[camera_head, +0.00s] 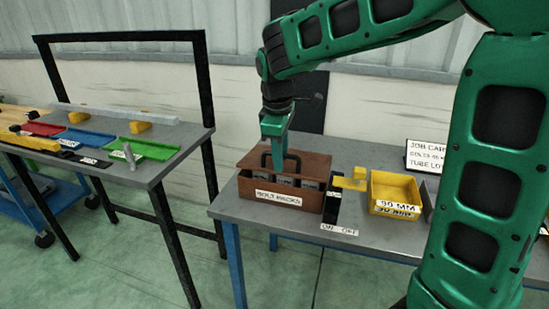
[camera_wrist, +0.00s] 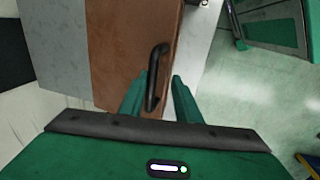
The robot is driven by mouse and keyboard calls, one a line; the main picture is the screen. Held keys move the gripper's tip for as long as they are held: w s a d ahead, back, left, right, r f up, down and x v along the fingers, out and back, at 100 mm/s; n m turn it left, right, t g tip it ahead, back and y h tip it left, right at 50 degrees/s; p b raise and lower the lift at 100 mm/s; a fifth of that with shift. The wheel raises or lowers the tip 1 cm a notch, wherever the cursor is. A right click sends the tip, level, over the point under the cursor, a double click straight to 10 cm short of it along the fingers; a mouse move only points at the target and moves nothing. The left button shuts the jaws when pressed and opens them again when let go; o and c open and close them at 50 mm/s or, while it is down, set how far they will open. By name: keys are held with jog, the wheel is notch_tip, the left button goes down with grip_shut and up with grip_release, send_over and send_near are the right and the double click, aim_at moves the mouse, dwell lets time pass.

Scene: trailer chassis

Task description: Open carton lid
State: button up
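The brown carton (camera_head: 290,200) with a "BOLT PACKS" label stands on the grey table. Dark packs (camera_head: 285,181) show inside behind its front wall. Its brown lid (camera_head: 315,165) appears raised toward the back; I cannot tell its exact angle. A black arched handle (camera_head: 267,161) is on the lid. My gripper (camera_head: 274,150) points down at the handle. In the wrist view, the handle (camera_wrist: 154,80) lies between the two green fingertips of my gripper (camera_wrist: 160,82), nearer the left finger. A gap shows at the right finger, so the gripper is open around the handle.
A yellow bin (camera_head: 395,192) labelled "90 MM" and a yellow block on a black stand (camera_head: 333,203) are right of the carton. A sign (camera_head: 428,157) stands behind. Another table (camera_head: 150,170) with coloured trays is at the left, across a floor gap.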

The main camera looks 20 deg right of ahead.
notch_tip(320, 180, up, 13)
jog(key=s, duration=0.1)
jog(key=shift+s+a, duration=0.2)
jog(key=shift+s, duration=0.2)
dwell(1.5)
jog(key=shift+r, duration=0.1)
jog(key=shift+c, duration=0.6)
